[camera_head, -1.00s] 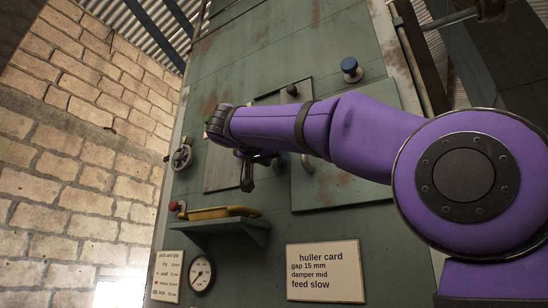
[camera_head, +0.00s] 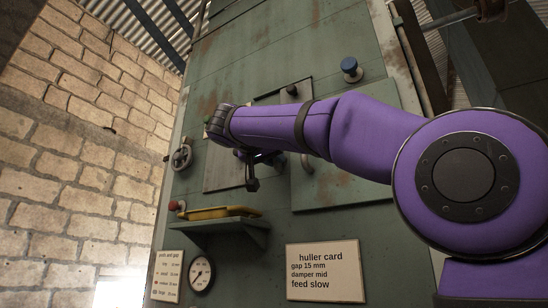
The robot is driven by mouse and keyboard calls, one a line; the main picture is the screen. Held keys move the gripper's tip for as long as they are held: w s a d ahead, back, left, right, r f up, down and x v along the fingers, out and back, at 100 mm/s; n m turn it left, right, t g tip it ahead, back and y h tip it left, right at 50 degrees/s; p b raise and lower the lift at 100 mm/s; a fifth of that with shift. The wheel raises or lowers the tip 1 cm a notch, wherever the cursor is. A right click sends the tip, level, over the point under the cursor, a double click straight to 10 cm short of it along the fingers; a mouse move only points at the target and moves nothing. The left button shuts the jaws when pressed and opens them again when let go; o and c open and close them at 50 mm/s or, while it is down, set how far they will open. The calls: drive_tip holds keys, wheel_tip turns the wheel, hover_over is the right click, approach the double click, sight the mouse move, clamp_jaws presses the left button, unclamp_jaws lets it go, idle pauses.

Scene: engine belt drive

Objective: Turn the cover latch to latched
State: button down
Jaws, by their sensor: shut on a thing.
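My gripper (camera_head: 252,181) shows only in part below the wrist of my purple arm, in front of the green machine. It is dark, points downward and is shut at the left edge of the large green cover (camera_head: 350,194). The cover latch there is mostly hidden by my gripper and forearm, so its angle cannot be told. The cover has a pale curved handle (camera_head: 307,164) just right of my gripper and lies flat against the machine.
A shelf (camera_head: 225,228) with a yellow tool (camera_head: 218,212) is below my gripper. A gauge (camera_head: 201,273) and a huller card (camera_head: 323,271) are below.

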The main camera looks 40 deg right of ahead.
drive_tip(key=shift+r+n, duration=0.15)
drive_tip(key=shift+n, duration=7.95)
drive_tip(key=c, duration=1.1)
unclamp_jaws()
drive_tip(key=shift+o, duration=0.2)
drive_tip(key=shift+s, duration=0.1)
drive_tip(key=v, duration=1)
drive_tip(key=shift+a, duration=0.35)
drive_tip(key=shift+s, duration=0.1)
